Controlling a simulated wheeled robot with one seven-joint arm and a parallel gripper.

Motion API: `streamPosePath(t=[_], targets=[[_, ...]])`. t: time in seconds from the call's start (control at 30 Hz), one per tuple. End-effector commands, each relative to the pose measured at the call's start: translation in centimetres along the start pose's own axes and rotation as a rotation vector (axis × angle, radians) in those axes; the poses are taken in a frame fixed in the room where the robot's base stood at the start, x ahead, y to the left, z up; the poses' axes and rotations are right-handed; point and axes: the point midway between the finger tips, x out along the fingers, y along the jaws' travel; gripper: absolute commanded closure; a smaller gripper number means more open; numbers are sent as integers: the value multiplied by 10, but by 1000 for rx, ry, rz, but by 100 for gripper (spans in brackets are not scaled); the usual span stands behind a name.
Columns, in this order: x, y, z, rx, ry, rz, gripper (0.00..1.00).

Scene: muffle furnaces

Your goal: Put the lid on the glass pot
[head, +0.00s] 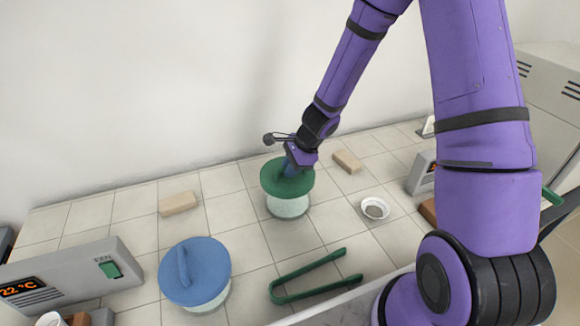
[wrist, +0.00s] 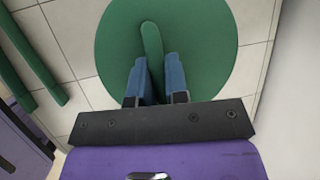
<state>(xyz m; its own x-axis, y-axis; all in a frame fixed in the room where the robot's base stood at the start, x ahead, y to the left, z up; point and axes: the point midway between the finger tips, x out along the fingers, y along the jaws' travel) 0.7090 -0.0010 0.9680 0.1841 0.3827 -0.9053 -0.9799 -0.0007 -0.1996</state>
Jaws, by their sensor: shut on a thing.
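A round green lid (head: 268,182) with a bar handle sits over a glass pot (head: 288,207) at the centre of the tiled bench. In the head view the lid appears on or just above the pot's rim; I cannot tell if it touches. My gripper (head: 291,170) is shut on the lid's handle from above. In the wrist view the blue fingers of my gripper (wrist: 158,78) pinch the near end of the handle on the green lid (wrist: 205,45). The lid hides the pot in that view. A second pot with a blue lid (head: 208,270) stands at the front left.
Green tongs (head: 316,274) lie in front of the glass pot. A small white dish (head: 375,209) stands to its right. Tan blocks (head: 178,204) (head: 346,161) lie at the back left and right. A grey furnace control box (head: 75,280) is at the left. Bare tiles surround the pot.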

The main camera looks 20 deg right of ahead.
Motion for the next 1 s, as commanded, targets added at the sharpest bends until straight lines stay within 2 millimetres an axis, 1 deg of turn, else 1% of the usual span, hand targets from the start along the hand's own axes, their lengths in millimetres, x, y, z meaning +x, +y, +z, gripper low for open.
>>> streamPosePath(t=[0.4,1.0], targets=[[0,0,0,0,0,0,100],[10,2,-4,0,-1,0,100]])
